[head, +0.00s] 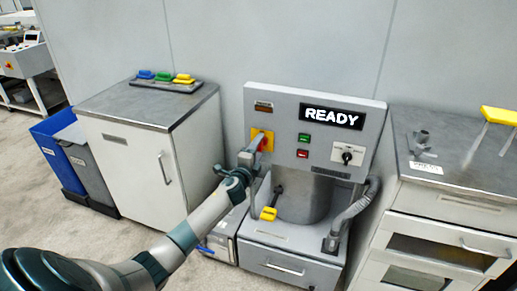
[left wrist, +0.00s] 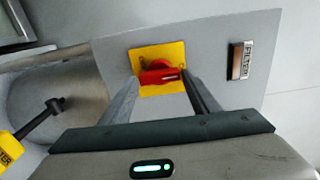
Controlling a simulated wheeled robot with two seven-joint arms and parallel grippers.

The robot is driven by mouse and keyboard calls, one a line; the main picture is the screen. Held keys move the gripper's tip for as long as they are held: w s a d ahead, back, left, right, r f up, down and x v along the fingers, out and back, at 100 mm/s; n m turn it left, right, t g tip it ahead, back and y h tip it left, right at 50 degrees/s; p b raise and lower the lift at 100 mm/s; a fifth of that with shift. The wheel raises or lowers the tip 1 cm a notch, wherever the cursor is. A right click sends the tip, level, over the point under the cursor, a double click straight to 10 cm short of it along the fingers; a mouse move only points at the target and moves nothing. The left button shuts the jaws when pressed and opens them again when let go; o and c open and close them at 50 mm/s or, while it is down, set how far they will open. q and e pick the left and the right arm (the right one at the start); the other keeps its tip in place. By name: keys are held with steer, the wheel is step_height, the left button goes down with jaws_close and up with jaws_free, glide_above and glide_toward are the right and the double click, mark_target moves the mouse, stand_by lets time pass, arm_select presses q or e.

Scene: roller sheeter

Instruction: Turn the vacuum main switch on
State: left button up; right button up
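The main switch is a red rotary handle (head: 265,145) on a yellow plate (head: 256,133), at the left of the machine's grey upright panel (head: 281,102). In the left wrist view the red handle (left wrist: 160,76) lies nearly level across the yellow plate (left wrist: 147,55). My left gripper (head: 253,152) is at the switch in the head view, partly covering it. In the left wrist view the left gripper's (left wrist: 161,80) two fingers stand apart, one on either side of the red handle. Whether they touch it is unclear. My right gripper is not in view.
The panel bears a READY display (head: 331,117), a green button (head: 304,138), a red button (head: 302,154) and a black selector (head: 347,156). A grey hose (head: 352,215) runs down the right side. Cabinets stand left (head: 130,160) and right (head: 447,205).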

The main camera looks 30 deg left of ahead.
arm_select(q)
steer(key=shift+o, duration=0.9)
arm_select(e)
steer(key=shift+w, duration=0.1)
arm_select(q)
steer(key=shift+s, duration=0.1)
steer(key=shift+v, duration=0.8)
steer(key=b+v, duration=0.2)
steer(key=v, duration=1.3)
steer(key=shift+s+d, duration=0.2)
steer(key=shift+s, duration=0.1)
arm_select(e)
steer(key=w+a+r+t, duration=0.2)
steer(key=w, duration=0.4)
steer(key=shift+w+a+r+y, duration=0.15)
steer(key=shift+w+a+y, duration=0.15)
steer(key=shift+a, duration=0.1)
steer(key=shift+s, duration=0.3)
